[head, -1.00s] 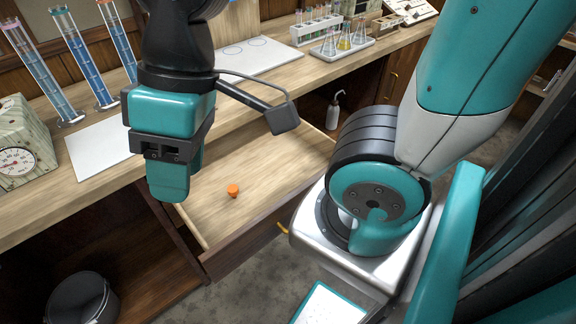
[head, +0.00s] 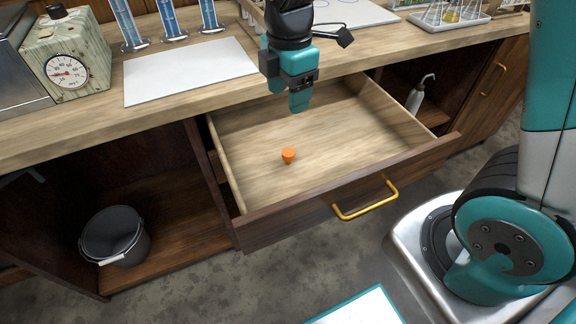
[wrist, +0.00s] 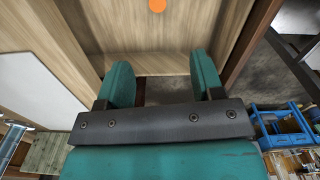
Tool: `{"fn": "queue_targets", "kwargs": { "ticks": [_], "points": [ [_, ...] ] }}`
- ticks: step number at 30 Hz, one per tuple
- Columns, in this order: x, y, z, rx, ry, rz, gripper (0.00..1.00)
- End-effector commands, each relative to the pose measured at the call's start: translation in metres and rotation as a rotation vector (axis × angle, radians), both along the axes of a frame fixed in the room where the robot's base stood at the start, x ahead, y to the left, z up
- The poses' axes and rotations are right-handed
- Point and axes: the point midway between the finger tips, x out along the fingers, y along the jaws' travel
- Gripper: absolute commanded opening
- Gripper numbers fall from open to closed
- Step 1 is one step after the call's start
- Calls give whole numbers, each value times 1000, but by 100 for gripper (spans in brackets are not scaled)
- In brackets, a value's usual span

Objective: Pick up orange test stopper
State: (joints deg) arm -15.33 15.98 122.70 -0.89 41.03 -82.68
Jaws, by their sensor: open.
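The orange test stopper (head: 288,155) rests on the wooden floor of the open drawer (head: 345,125), in its left half. It also shows as an orange disc at the top edge of the wrist view (wrist: 157,5). My gripper (head: 300,103) is above the back part of the drawer, with its fingers pointing down. In the wrist view the two teal fingers (wrist: 161,85) are spread apart with nothing between them. The stopper is apart from the fingers.
The drawer's dark front panel with a yellow handle (head: 366,200) is pulled out. The counter above holds a white mat (head: 190,72), a dial instrument (head: 68,58) and glass cylinders (head: 168,22). A dark bucket (head: 115,238) stands in the open cabinet at left.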

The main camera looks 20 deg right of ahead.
Motion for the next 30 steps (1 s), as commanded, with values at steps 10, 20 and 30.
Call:
{"fn": "queue_targets", "kwargs": {
  "ticks": [10, 20, 30],
  "points": [
    [4, -2, -66, -16, 8, 48, 61],
    [4, -2, -124, -14, 4, 47, 61],
    [4, -2, -161, -14, 5, 46, 61]
  ]
}}
